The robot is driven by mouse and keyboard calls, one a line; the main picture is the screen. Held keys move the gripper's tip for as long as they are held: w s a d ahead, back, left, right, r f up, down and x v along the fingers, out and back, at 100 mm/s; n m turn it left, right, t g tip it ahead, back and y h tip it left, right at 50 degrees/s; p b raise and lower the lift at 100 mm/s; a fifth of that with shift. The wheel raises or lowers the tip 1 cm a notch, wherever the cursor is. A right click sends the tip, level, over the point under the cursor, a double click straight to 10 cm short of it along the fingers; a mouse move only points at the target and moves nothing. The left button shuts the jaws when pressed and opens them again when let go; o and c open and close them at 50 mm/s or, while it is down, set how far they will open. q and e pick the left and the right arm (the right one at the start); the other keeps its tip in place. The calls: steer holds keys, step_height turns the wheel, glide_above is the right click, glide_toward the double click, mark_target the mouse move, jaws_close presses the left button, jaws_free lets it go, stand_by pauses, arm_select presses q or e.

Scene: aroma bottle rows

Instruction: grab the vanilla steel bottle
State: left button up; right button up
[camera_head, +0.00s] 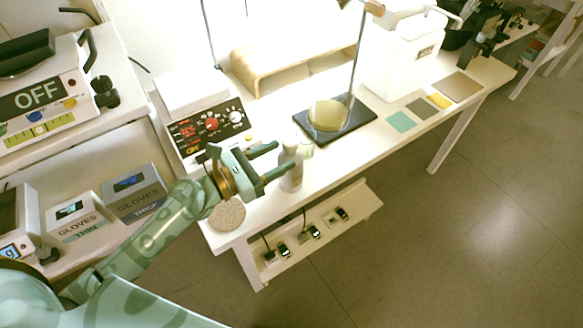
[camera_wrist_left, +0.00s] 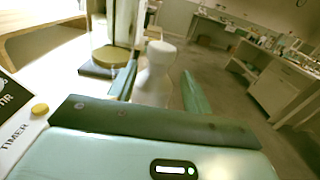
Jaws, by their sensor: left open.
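A pale grey-white bottle (camera_head: 291,170) with a rounded cap stands upright near the front edge of the white table. No label on it can be read. My left gripper (camera_head: 275,159) is open and reaches to the bottle from the left, its fingers level with the bottle's upper part. In the left wrist view the bottle (camera_wrist_left: 155,75) stands between the two fingers, closer to the left one. I cannot tell whether either finger touches it. My right gripper is not in view.
A small pale jar (camera_head: 307,149) stands just behind the bottle. A dark stand base (camera_head: 352,121) with a round yellowish disc is further right. A control box (camera_head: 208,127) is behind my gripper, and a round coaster (camera_head: 228,215) lies at the table's near left corner.

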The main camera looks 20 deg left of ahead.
arm_select(q)
steer(key=x, duration=0.6)
steer(key=shift+w+f, duration=0.1)
steer(key=shift+w, duration=0.05)
steer(key=shift+a, duration=0.1)
jaws_close()
steer(key=shift+f, duration=0.25)
stand_by(0.9)
